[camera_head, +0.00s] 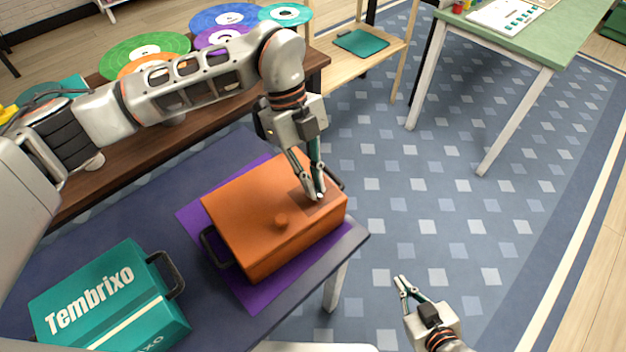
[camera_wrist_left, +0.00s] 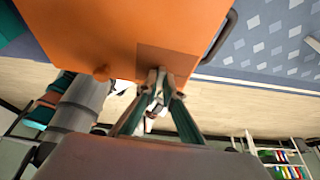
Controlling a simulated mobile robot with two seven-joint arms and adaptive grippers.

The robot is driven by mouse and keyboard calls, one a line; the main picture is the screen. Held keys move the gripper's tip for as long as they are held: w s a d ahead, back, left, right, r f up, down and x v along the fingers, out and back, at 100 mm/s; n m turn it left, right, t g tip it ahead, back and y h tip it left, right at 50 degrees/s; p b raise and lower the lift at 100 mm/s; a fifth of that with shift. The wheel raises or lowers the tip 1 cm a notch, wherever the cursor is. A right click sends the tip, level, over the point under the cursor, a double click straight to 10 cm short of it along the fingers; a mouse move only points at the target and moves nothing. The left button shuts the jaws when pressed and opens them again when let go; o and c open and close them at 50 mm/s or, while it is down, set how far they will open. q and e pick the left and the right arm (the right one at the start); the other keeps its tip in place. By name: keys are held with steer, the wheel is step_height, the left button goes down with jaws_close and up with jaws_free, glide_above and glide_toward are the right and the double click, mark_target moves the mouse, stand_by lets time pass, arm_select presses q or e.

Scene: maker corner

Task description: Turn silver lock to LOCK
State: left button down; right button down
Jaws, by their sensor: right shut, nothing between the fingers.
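The orange box (camera_head: 250,205) has a darker panel (camera_head: 330,203) on its lid, at the end under my left gripper. My left gripper (camera_head: 317,195) points down onto this panel with its fingertips close together. A small pale silver piece, seemingly the silver lock (camera_head: 321,196), shows at the fingertips and is mostly hidden by them. In the left wrist view the fingertips (camera_wrist_left: 158,76) meet at the edge of the panel (camera_wrist_left: 168,57). I cannot read any LOCK marking. My right gripper (camera_head: 402,283) is shut and empty, out over the floor to the right.
The orange box has a round orange knob (camera_head: 281,221) and a black handle (camera_head: 215,246), and rests on a purple mat (camera_head: 262,290) on a dark blue table (camera_head: 210,285). A teal Tembrixo case (camera_head: 105,300) lies to the left. A brown bench with coloured discs (camera_head: 145,52) stands behind.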

arm_select(q)
steer(key=shift+w+d+r+m+g+y+p, duration=0.15)
steer(key=shift+m+y+p, duration=0.1)
steer(key=shift+m, duration=0.5)
steer(key=shift+s+f+m+g+y+p, duration=0.15)
steer(key=shift+m+y, duration=0.1)
steer(key=shift+m, duration=0.5)
steer(key=m+y, duration=0.1)
steer(key=m, duration=0.1)
steer(key=m+y, duration=0.1)
steer(key=m, duration=0.2)
steer(key=shift+w+d+m, duration=0.15)
steer(key=shift+d+m, duration=0.05)
steer(key=shift+m, duration=0.1)
steer(key=m+y, duration=0.1)
steer(key=m, duration=0.3)
steer(key=shift+d+y+b, duration=0.2)
steer(key=shift+y+b, duration=0.1)
steer(key=shift+y, duration=0.1)
steer(key=shift+s+d+m+t+y, duration=0.1)
steer(key=shift+m+t+y, duration=0.25)
steer(key=shift+m, duration=1)
steer(key=shift+s+m+t+y, duration=0.1)
steer(key=shift+m+t+y, duration=0.25)
steer(key=shift+m, duration=1)
